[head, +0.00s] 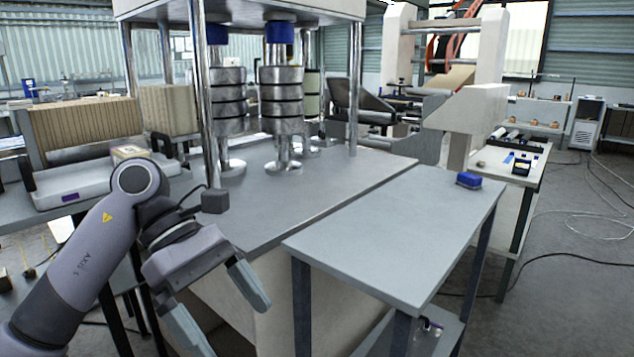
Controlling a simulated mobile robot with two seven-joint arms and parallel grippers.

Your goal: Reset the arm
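My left arm comes in from the lower left, and its gripper (218,313) hangs in front of the press table's near edge. Its two grey-blue fingers are spread wide apart with nothing visible between them. The lower finger is partly cut off by the bottom edge of the picture. My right arm and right gripper are not in the head view.
A grey side table (400,235) stands to the right, with a small blue object (468,180) on its far corner. The press bed (310,185) carries metal columns and stacked cylinders. Cables lie on the right floor.

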